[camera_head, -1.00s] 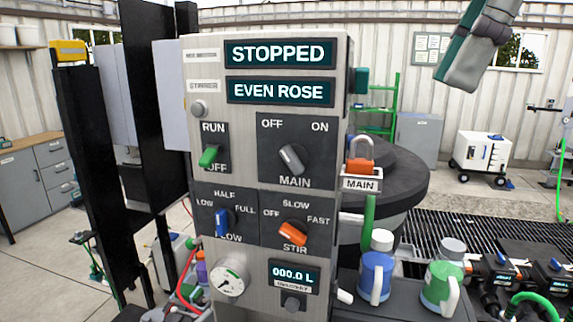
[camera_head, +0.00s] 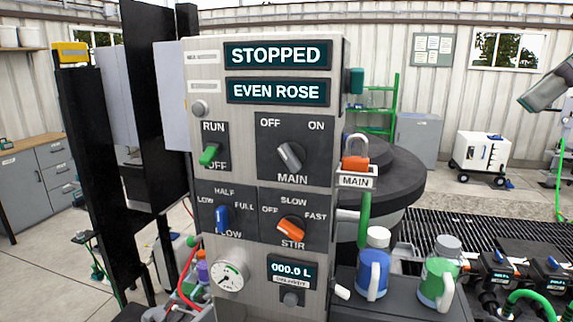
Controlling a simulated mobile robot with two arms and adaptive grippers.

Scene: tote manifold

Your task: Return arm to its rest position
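My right arm comes in at the right edge of the head view. Only a grey end piece of it, my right gripper (camera_head: 543,90), shows, partly cut off by the edge. Its fingers cannot be made out, so I cannot tell if it is open or shut. It hangs in the air, apart from the control panel (camera_head: 262,150). My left gripper is not in view.
The panel reads STOPPED and EVEN ROSE. A blue jug (camera_head: 371,275) and a green jug (camera_head: 437,285) stand at the lower right. A white wheeled cart (camera_head: 482,157) stands behind. The air between panel and arm is clear.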

